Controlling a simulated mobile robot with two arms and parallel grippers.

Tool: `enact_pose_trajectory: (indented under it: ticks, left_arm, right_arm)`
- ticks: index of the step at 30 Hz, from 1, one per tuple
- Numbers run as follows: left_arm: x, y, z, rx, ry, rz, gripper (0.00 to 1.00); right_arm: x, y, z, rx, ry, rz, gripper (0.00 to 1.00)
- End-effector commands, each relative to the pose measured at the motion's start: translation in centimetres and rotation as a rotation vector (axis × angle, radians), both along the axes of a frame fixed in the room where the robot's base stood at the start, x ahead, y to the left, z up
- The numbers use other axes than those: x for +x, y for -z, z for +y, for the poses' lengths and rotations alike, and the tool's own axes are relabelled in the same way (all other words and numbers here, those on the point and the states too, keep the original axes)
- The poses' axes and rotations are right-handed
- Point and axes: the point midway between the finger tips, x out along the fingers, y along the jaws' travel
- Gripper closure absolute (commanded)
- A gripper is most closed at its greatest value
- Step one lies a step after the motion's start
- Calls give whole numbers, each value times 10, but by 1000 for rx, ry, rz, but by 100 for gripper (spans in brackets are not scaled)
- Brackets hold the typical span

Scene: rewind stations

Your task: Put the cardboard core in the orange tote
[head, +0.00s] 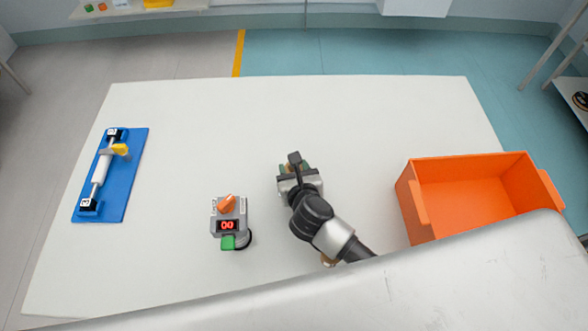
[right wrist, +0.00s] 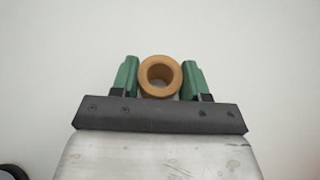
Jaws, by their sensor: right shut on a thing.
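The cardboard core (right wrist: 146,84) is a short brown ring, seen end-on in the right wrist view between the two green fingers of my right gripper (right wrist: 160,80). The gripper is shut on it. In the head view my right gripper (head: 294,168) is over the middle of the white table, and the core is mostly hidden by the gripper and wrist. The orange tote (head: 408,192) stands at the right of the table, right of the gripper and apart from it. The tote's visible inside looks empty. My left gripper is not in view.
A grey control box (head: 219,227) with an orange knob, red display and green button stands left of my right arm. A blue rewind station (head: 131,172) with a white roll (head: 102,170) and yellow lever lies at the far left. The table (head: 220,115) is clear at the back.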

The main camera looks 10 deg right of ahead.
Motion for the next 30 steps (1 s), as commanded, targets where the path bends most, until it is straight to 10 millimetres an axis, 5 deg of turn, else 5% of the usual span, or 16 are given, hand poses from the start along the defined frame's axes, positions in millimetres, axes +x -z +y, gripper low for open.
enact_pose_trajectory:
  ticks: [8, 9, 14, 24, 30]
  left_arm:
    - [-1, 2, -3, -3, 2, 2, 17]
    - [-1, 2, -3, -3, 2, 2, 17]
    - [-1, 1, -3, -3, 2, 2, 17]
    - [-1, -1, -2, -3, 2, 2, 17]
    - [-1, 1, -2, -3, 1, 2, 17]
  right_arm:
    - [0, 3, 0, 0, 1, 1, 77]
    - [0, 3, 0, 0, 1, 0, 52]
    - [0, 2, 0, 0, 0, 0, 29]
    - [-1, -3, 0, 0, 0, 0, 29]
    - [-33, -13, 0, 4, -1, 2, 29]
